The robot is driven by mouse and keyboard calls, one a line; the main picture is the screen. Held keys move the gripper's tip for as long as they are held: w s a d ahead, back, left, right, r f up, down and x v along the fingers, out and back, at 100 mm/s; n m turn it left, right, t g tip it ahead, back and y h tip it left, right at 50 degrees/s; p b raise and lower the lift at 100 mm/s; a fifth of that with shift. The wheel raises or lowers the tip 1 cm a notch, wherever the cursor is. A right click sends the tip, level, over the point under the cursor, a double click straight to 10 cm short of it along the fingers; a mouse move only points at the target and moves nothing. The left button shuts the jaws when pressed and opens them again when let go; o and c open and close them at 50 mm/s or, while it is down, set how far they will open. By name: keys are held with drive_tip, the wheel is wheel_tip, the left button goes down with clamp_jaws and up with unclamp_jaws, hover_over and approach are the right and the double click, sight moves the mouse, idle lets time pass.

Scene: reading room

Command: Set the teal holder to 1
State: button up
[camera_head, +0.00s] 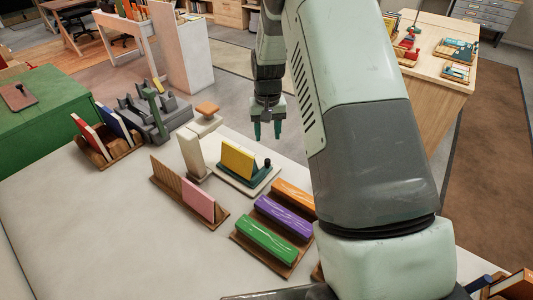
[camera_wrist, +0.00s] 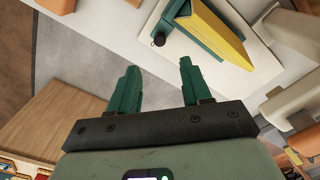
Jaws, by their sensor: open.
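The teal holder (camera_head: 262,181) stands on a white base plate on the pale table, with a yellow book-like slab (camera_head: 238,159) upright in it. A black round knob (camera_head: 267,163) rises at its right end. The holder also shows at the top of the wrist view (camera_wrist: 173,12), with the knob (camera_wrist: 158,39) at its near end. Any number marks are too small to read. My gripper (camera_head: 267,132) is open and empty, pointing down beyond the holder in the head view. In the wrist view its teal fingers (camera_wrist: 158,72) are apart, below the knob and touching nothing.
A white upright block (camera_head: 191,154) and an orange-topped stand (camera_head: 207,110) are left of the holder. A wooden rack with a pink book (camera_head: 198,200) and a rack of green, purple and orange bars (camera_head: 283,217) are in front. The table's left part is clear.

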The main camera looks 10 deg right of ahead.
sight(267, 160)
wheel_tip(267, 160, down, 10)
drive_tip(key=shift+f, duration=0.25)
idle(0.3)
clamp_jaws()
